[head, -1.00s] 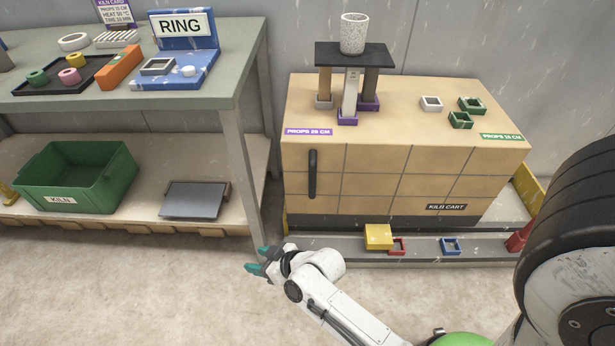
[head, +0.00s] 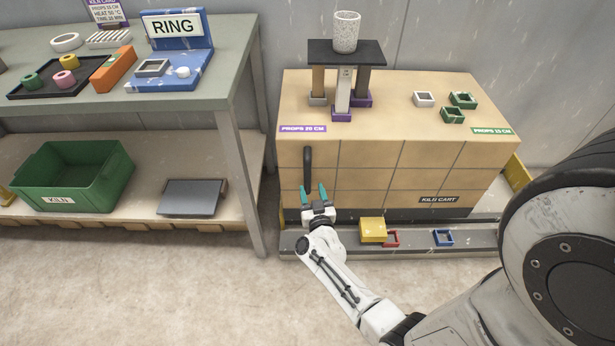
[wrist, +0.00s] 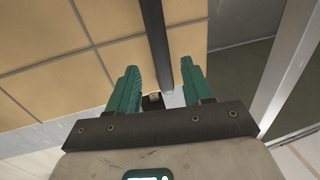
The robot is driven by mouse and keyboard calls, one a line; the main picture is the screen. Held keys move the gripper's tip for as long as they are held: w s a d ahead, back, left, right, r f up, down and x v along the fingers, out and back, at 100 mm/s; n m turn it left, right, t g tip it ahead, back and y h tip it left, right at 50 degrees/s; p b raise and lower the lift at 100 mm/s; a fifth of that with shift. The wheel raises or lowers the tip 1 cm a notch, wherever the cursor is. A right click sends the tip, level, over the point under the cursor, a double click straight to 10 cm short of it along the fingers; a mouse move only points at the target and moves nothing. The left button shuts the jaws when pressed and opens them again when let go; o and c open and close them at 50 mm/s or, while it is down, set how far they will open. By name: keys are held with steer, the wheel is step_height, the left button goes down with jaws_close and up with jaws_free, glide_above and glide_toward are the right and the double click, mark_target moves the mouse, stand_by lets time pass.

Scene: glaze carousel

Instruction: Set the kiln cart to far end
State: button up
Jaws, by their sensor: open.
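The kiln cart (head: 420,165) is a tan tiled block standing on a grey rail (head: 345,239) near the left part of the rail. A dark vertical handle (head: 307,168) is on its front face at the left. My gripper (head: 313,192) is open, with teal fingers pointing up at the lower end of the handle. In the wrist view the handle (wrist: 155,40) shows as a dark bar beyond the gap between the fingers (wrist: 165,88). The fingers are not closed on it. I cannot tell whether they touch it.
On the cart top, a speckled cup (head: 346,32) stands on a dark shelf (head: 330,52) raised on props. A yellow block (head: 372,230), a red frame (head: 392,239) and a blue frame (head: 443,238) lie on the rail. A workbench (head: 228,100) stands left.

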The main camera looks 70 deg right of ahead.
mark_target(308, 178)
steer(key=b+x, duration=0.2)
steer(key=x, duration=0.5)
steer(key=shift+w+d, duration=0.1)
jaws_close()
stand_by(0.3)
